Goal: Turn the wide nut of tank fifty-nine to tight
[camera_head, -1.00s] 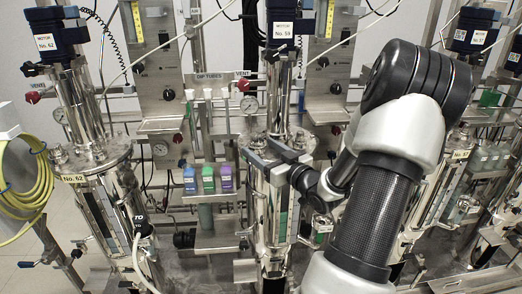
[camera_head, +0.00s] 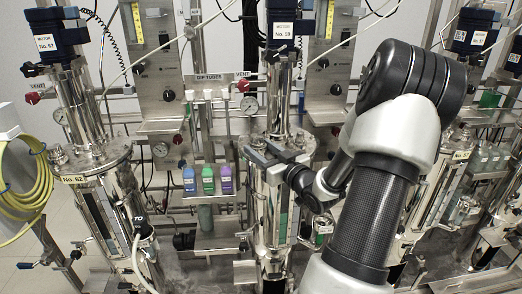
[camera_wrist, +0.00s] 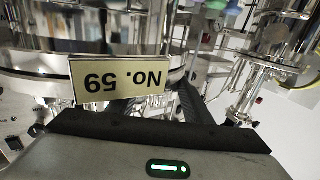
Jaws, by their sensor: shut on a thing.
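Tank fifty-nine (camera_head: 268,215) is a shiny steel vessel at the middle of the head view, under a dark motor (camera_head: 283,22) labelled No. 59. My gripper (camera_head: 262,154) is at the rim of its lid, in front of the column, with its dark jaws shut on a part there. That part, taken to be the wide nut, is hidden by the jaws. In the wrist view the No. 59 plate (camera_wrist: 118,78) shows upside down, just beyond my gripper's dark front edge. The fingertips are out of sight there.
Tank sixty-two (camera_head: 97,165) stands to the left with a coiled yellow hose (camera_head: 28,190) beside it. Another tank (camera_head: 440,185) stands right, behind my arm.

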